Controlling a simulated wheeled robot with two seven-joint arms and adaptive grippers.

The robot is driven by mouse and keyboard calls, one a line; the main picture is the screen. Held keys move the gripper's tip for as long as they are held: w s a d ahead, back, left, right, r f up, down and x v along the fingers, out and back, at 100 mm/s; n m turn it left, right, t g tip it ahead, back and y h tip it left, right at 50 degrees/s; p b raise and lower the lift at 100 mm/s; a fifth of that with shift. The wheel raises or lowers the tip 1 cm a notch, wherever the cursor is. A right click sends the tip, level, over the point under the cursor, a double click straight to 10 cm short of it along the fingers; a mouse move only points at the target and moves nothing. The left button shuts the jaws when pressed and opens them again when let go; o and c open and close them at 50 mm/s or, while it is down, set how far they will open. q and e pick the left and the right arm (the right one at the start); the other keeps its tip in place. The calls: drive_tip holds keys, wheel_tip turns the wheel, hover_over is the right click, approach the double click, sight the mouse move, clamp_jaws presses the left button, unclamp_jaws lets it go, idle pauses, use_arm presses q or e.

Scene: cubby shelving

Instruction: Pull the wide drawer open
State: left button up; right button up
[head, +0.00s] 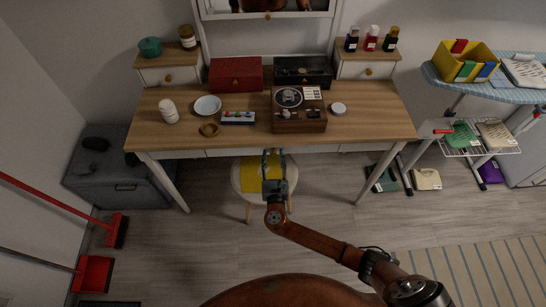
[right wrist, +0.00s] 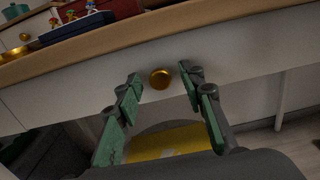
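The wide drawer is a white front under the tabletop of the wooden dressing table (head: 375,118); its face (right wrist: 240,62) fills the middle of the right wrist view and looks closed. Its round brass knob (right wrist: 160,78) sits between and a little beyond my right gripper's two fingertips. My right gripper (right wrist: 160,92) is open, with a finger on either side of the knob and nothing held. In the head view my right gripper (head: 272,156) is at the table's front edge, above the stool; the knob is hidden there. My left gripper is not in view.
On the tabletop are a record player (head: 298,122), a white bowl (head: 207,105) and a red box (head: 236,73). A grey ottoman (head: 130,185) is at left, and an ironing board (head: 505,92) is at right.

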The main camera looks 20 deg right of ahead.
drive_tip(key=shift+c, duration=0.4)
clamp_jaws()
